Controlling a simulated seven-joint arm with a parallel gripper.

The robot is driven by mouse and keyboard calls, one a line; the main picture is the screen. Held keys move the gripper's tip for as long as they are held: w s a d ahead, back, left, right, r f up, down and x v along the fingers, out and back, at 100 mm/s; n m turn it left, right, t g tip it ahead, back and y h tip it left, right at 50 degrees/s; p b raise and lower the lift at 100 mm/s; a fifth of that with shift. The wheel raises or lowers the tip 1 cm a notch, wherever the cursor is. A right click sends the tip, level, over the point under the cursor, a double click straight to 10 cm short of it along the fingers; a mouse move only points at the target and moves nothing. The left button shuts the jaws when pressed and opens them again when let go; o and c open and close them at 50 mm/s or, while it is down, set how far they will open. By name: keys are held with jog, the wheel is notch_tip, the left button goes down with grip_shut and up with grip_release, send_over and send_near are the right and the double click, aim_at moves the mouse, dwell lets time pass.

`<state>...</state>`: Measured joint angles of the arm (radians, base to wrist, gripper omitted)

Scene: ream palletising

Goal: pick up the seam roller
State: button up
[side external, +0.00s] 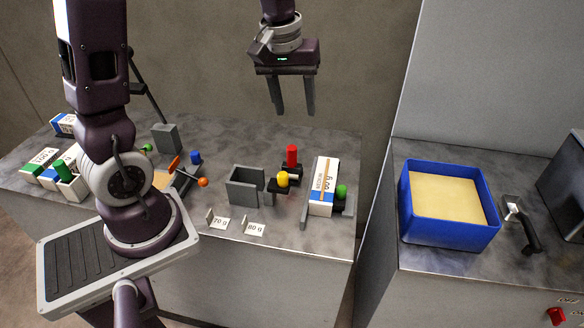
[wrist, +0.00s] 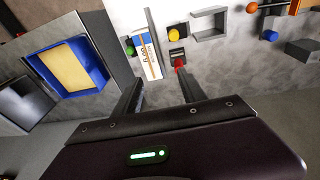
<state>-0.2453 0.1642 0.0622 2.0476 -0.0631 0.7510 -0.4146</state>
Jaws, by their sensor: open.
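A tool with a black handle and a pale metal head (side external: 521,224), which looks like the seam roller, lies on the grey worktop to the right of the blue tray (side external: 403,205). I cannot make it out clearly in the wrist view. My gripper (side external: 294,108) is open and empty, pointing down high above the back of the left worktop. It is well to the left of the tool and apart from everything. In the wrist view my gripper's fingers (wrist: 158,78) are spread.
The blue tray, also in the wrist view (wrist: 103,75), holds a yellowish block. A dark box (side external: 566,185) stands right of the tool. Wrapped reams, a grey open holder (side external: 245,188), red (side external: 292,156) and yellow (side external: 283,179) knobs crowd the left worktop. A gap separates the worktops.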

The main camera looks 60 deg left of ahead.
aim_at(292, 147)
jog(key=w+a+f+n, duration=0.1)
jog(key=a+f, duration=0.2)
jog(key=f, duration=0.1)
jog(key=w+a+f+n+g, duration=0.1)
jog(key=w+a+f+n, duration=0.1)
jog(key=f, duration=0.3)
jog(key=w+a+f+n+g, duration=0.1)
jog(key=w+a+f, duration=0.1)
jog(key=f, duration=0.3)
jog(key=shift+a+n, duration=0.3)
jog(key=shift+a, duration=0.5)
jog(key=f, duration=0.7)
jog(key=shift+s+d, duration=0.25)
jog(key=shift+d, duration=0.15)
grip_shut()
